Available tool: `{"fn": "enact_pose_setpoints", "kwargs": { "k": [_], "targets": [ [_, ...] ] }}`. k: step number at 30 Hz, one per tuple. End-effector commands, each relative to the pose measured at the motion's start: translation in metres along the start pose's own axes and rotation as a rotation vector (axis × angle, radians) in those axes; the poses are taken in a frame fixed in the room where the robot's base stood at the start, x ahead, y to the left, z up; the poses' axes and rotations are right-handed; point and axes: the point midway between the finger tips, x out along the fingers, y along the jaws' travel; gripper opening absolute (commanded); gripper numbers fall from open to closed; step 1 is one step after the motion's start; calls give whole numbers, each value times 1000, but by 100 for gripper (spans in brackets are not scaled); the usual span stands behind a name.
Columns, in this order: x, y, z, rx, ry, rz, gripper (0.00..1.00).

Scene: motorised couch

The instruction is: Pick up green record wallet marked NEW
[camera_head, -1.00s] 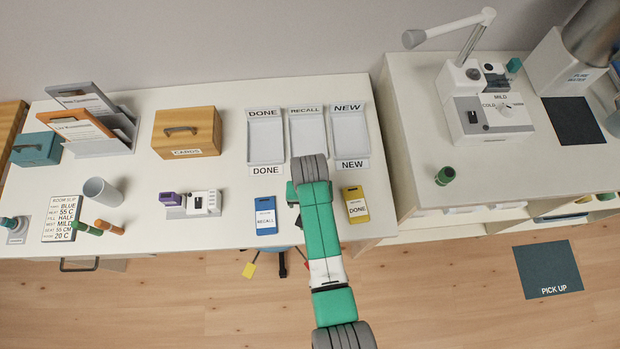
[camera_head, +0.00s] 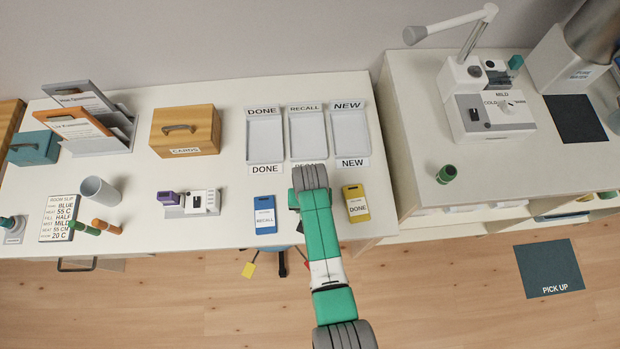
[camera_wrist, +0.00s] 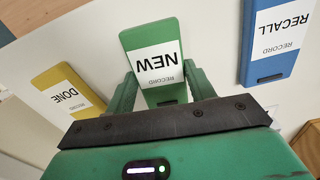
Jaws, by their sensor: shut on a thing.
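The green record wallet marked NEW (camera_wrist: 154,50) is in the wrist view, its label upside down. My gripper (camera_wrist: 161,92) has its two green fingers on either side of the wallet's near end and is shut on it. I cannot tell whether the wallet is clear of the table. In the head view, my arm hides both the wallet and my fingers, at the front of the white table between the blue and yellow wallets.
The blue RECALL wallet (camera_head: 265,214) and yellow DONE wallet (camera_head: 356,203) lie close on either side. Behind are the DONE (camera_head: 265,138), RECALL (camera_head: 307,136) and NEW (camera_head: 350,134) trays. A purple-and-white device (camera_head: 190,202) stands left.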

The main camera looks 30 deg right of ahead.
Motion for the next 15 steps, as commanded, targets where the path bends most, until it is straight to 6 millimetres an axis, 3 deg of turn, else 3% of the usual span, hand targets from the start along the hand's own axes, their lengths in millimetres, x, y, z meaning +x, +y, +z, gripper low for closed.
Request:
{"fn": "enact_pose_setpoints", "kwargs": {
  "k": [5,12,15],
  "targets": [
    [-7,0,0,0,1,0,29],
    [-41,0,-1,0,2,0,29],
    [-39,3,24,0,-1,1,29]
  ]
}}
